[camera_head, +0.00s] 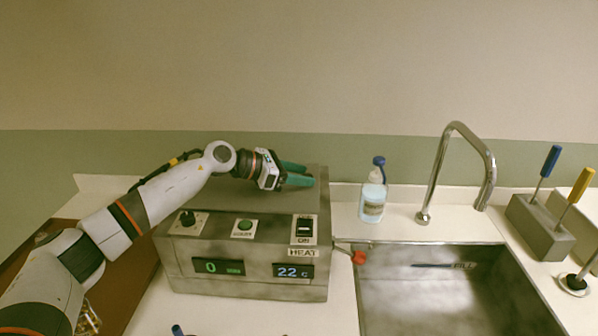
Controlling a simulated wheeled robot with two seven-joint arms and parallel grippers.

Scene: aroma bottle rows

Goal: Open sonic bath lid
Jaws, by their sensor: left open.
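The sonic bath (245,284) is a grey metal box on the white counter, left of the sink. Its front shows a green "0" display, a "22 C" display, a dial, a green button and a HEAT switch. Its lid (228,190) appears as a flat grey top and looks closed; my arm hides part of it. My left gripper (308,174) has green fingers, open, over the right back part of the lid. I cannot tell whether the fingers touch the lid. No lid handle is clearly visible. My right gripper is not in view.
A metal sink (440,300) with a tall curved faucet (440,165) lies to the right. A clear bottle with a blue top (373,197) stands behind it. A red-tipped lever (357,257) sticks out by the bath's right side. Grey holders (540,228) with blue and yellow handles stand at far right.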

